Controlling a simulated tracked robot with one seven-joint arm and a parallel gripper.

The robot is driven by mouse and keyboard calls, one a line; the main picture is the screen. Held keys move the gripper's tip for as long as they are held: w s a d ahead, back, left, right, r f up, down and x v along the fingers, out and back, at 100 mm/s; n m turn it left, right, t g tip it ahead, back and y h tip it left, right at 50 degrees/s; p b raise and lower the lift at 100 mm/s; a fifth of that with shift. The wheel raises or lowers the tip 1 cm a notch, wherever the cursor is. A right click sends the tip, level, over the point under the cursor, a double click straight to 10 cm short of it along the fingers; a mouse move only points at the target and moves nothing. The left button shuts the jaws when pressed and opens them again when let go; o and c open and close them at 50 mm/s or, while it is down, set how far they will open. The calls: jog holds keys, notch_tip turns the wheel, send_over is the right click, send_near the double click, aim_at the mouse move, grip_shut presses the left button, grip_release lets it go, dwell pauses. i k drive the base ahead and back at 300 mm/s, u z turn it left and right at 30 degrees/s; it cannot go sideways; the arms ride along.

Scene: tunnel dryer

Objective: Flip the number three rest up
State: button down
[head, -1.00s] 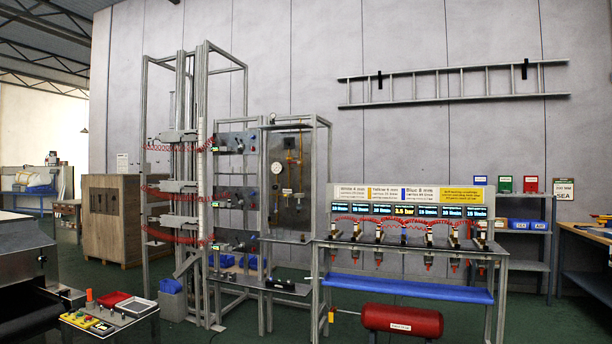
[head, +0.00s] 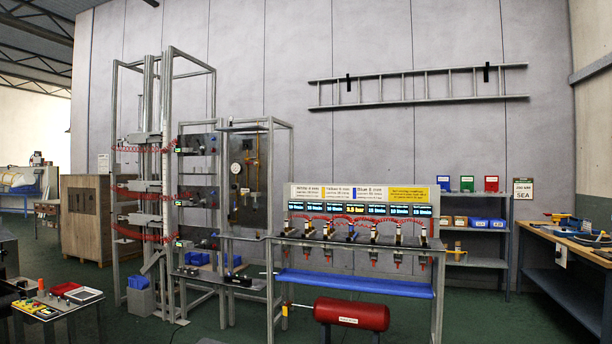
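I cannot make out which part is the number three rest; no number on a rest is readable at this distance. A test bench (head: 355,285) in the middle carries a row of several tool-like stations (head: 350,235) with red hoses and small displays (head: 355,209) above them. To its left a tall metal frame (head: 173,90) holds three stacked levels of grey blocks (head: 140,190) with red coiled hoses. My gripper is not in view.
A red tank (head: 351,313) sits below the bench. A small table (head: 60,308) with trays and buttons is at the lower left. A shelf (head: 475,262) and a wooden workbench (head: 570,240) stand on the right. Green floor is open in front.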

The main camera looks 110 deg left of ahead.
aim_at(116, 167)
jog(key=u, duration=0.05)
jog(key=i, duration=0.85)
jog(key=u, duration=3.45)
jog(key=i, duration=2.65)
